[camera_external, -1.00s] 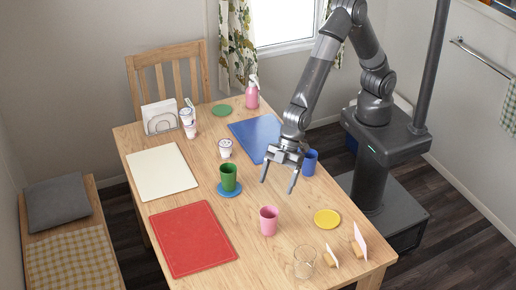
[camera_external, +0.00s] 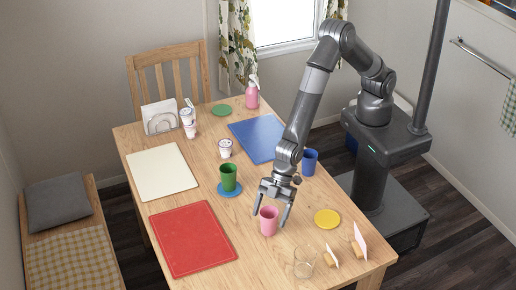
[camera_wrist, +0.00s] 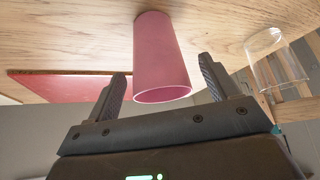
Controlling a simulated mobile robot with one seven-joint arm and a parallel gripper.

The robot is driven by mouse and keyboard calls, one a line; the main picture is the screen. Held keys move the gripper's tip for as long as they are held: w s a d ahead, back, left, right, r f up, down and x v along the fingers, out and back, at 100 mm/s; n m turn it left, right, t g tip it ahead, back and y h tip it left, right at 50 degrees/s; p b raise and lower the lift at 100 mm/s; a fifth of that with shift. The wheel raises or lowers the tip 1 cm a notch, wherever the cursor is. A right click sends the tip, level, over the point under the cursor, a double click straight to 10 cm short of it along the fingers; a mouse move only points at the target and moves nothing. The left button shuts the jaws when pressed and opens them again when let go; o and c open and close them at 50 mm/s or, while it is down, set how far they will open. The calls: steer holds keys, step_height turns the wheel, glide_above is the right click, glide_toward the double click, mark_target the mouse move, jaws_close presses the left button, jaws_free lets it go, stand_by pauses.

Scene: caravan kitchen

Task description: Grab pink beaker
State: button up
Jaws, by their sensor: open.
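The pink beaker (camera_external: 268,222) stands upright on the wooden table, toward its front. In the wrist view the pink beaker (camera_wrist: 161,58) appears between the two fingers, with its rim toward my gripper. My gripper (camera_external: 271,216) is open, with one finger on each side of the beaker's upper part.
A clear glass (camera_external: 304,263) and a yellow coaster (camera_external: 327,218) are to the right. A red mat (camera_external: 192,240) lies to the left. A blue beaker (camera_external: 309,163) stands near the arm.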

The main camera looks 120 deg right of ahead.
steer(key=shift+x, duration=0.75)
steer(key=c, duration=1.1)
